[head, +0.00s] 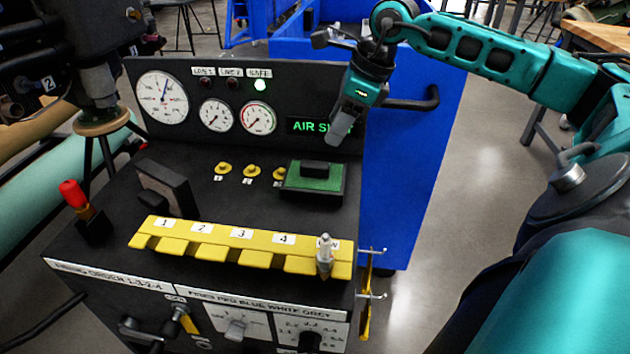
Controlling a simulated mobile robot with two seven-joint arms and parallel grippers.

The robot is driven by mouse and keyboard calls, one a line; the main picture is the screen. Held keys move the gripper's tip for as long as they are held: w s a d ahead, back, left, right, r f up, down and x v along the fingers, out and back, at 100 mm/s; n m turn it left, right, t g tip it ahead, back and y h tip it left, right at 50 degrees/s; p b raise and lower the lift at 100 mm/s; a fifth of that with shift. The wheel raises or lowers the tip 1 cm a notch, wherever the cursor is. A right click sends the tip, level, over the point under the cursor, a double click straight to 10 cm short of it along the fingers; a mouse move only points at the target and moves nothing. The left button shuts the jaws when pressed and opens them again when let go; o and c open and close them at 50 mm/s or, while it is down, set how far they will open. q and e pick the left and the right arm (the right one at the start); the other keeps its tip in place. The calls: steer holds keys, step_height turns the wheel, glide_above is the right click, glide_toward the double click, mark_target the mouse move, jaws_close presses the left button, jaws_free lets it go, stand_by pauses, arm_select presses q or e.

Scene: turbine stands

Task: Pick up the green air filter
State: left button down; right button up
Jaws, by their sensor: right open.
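The green air filter (315,184) lies on the black top of the console, at its right side. It is a flat green block in a dark frame, with a black handle on top. My right gripper (340,128) hangs above and behind the filter, in front of the console's back panel. It points down, is open, and is apart from the filter. It covers part of the "AIR S..." display. My left gripper is not in view.
The black back panel (190,72) carries gauges and a lit green lamp. Yellow buttons (250,170) sit left of the filter. A numbered yellow rack (215,240) with a metal plug (325,255) is in front. A blue cabinet (410,150) stands right behind.

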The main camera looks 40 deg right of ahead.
mark_target(316, 164)
steer(key=x, duration=1)
steer(key=shift+f, duration=0.3)
steer(key=shift+c, duration=0.4)
jaws_close()
